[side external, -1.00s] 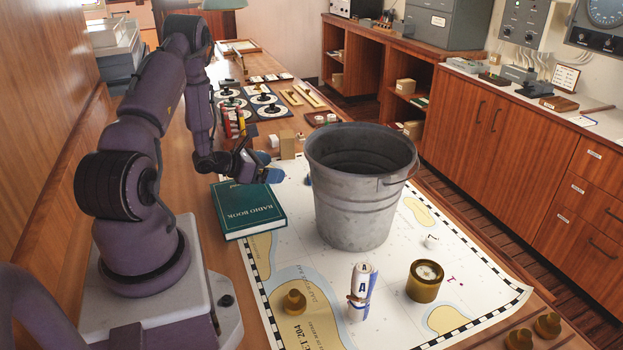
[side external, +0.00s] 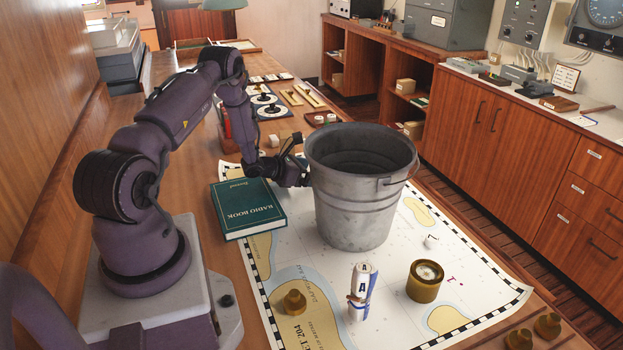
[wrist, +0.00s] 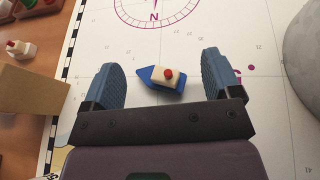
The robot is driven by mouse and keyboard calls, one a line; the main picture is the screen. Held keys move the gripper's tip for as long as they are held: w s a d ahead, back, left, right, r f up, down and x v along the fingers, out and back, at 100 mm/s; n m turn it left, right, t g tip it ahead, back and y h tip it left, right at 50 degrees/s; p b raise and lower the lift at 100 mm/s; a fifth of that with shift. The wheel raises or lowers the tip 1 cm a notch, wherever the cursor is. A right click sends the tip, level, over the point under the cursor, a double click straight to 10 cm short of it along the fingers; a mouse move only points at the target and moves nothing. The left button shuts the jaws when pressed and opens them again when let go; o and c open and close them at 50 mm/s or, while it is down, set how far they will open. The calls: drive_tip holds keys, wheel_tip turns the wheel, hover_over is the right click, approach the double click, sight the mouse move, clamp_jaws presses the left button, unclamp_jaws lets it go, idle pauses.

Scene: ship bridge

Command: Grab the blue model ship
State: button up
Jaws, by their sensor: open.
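The blue model ship (wrist: 148,77), with a cream cabin and a red funnel, lies on the white chart (wrist: 130,30) in the wrist view. My gripper (wrist: 160,69) is open, with one blue finger to the left of the ship and one to the right. Gaps show between the ship and both fingers, so it is not held. In the side external view my gripper is low behind the left side of the bucket, its fingertips hidden. The ship cannot be made out there.
A grey metal bucket (side external: 350,205) stands close to the right of my gripper. A green radio book (side external: 248,208) lies to its left. A tan block (wrist: 28,100) and a small red-and-white model (wrist: 20,49) are at the wrist view's left. A brass instrument (side external: 425,281) stands in front.

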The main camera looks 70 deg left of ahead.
drive_tip(key=shift+c, duration=0.3)
drive_tip(key=c, duration=1.5)
drive_tip(key=shift+r, duration=0.1)
drive_tip(key=shift+r, duration=0.6)
drive_tip(key=s+d+r, duration=0.3)
drive_tip(key=r, duration=0.1)
drive_tip(key=s+d+r, duration=0.3)
drive_tip(key=s, duration=0.1)
drive_tip(key=s+d+r, duration=0.3)
drive_tip(key=r, duration=0.1)
drive_tip(key=shift+s+d+r, duration=0.2)
drive_tip(key=shift+d+r, duration=0.05)
drive_tip(key=shift+r, duration=0.1)
